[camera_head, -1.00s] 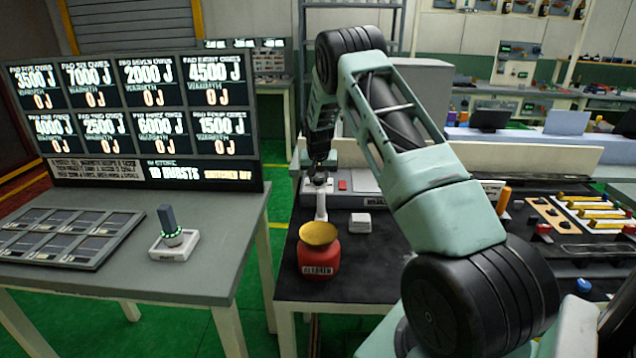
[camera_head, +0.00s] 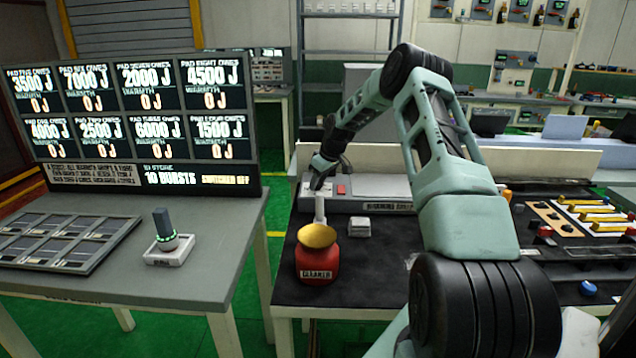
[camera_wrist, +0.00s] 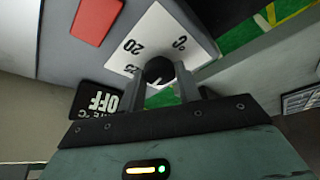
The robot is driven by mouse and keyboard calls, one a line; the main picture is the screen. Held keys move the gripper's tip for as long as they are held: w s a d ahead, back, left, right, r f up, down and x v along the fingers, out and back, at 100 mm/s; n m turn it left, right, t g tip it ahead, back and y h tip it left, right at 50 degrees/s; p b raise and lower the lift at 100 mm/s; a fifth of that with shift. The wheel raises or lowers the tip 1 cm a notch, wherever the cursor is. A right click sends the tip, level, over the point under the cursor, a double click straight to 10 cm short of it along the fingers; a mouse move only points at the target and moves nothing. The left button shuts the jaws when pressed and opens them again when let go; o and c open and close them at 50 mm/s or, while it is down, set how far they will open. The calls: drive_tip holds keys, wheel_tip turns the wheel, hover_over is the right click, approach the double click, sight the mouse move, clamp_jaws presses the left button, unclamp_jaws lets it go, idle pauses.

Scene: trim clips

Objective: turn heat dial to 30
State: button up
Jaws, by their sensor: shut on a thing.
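The heat dial (camera_wrist: 159,71) is a small black round knob with a light pointer line, on a white scale plate (camera_wrist: 150,35) marked °C with 20 readable. Other marks on the plate are partly covered. In the wrist view, my gripper (camera_wrist: 162,80) has its two fingers on either side of the knob, shut on it. In the head view, my gripper (camera_head: 320,180) is at the left end of the long grey unit (camera_head: 375,192), and the dial is hidden there. A black display (camera_wrist: 104,98) by the dial reads OFF.
A red button (camera_wrist: 97,18) is beside the dial plate. A grey table (camera_head: 215,235) with display screens is at left.

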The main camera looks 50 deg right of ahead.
drive_tip(key=shift+d+n+y, duration=0.1)
drive_tip(key=shift+n+y, duration=0.5)
drive_tip(key=shift+n, duration=1)
drive_tip(key=shift+n+g, duration=0.3)
drive_tip(key=o, duration=1)
drive_tip(key=shift+c, duration=0.2)
drive_tip(key=b+v, duration=0.3)
drive_tip(key=v, duration=1.4)
drive_tip(key=shift+r, duration=0.15)
drive_tip(key=shift+s+d, duration=0.1)
drive_tip(key=shift+d, duration=0.05)
